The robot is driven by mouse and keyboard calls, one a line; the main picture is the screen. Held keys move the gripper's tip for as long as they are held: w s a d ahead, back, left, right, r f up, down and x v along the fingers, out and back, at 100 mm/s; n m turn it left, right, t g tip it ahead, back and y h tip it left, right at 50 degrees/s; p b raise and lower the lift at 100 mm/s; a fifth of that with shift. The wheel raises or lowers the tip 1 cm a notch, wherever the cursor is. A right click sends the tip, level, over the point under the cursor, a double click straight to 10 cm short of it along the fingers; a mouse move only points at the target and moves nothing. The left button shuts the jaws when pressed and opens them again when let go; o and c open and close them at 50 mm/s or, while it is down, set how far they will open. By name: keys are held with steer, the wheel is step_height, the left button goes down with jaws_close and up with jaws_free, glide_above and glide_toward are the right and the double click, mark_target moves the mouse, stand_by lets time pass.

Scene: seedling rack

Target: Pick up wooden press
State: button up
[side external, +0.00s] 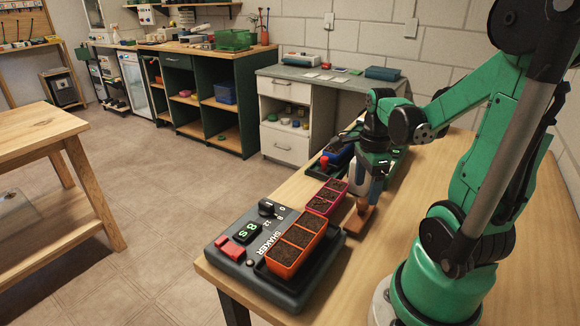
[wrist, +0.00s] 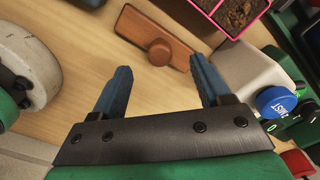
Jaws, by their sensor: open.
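The wooden press (wrist: 152,38) is a flat brown block with a round knob on top. In the wrist view it lies on the table just beyond my gripper (wrist: 160,82), slanted, with its knob in line with the gap between the fingers. My gripper is open and empty, its two blue fingers spread apart. In the side external view the press (side external: 358,221) lies on the table beside the seedling trays. My gripper (side external: 362,195) is above it there, pointing down. The fingers partly cover the press in that view, and I cannot tell whether they touch it.
A dark shaker device (side external: 258,216) with an orange seedling tray (side external: 285,262) stands at the table's front left. A pink-rimmed tray (wrist: 222,28) of soil lies close to the press. A pale unit with a blue button (wrist: 276,102) is to the right in the wrist view.

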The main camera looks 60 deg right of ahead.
mark_target(364, 200)
steer(key=shift+f, duration=2.35)
jaws_close()
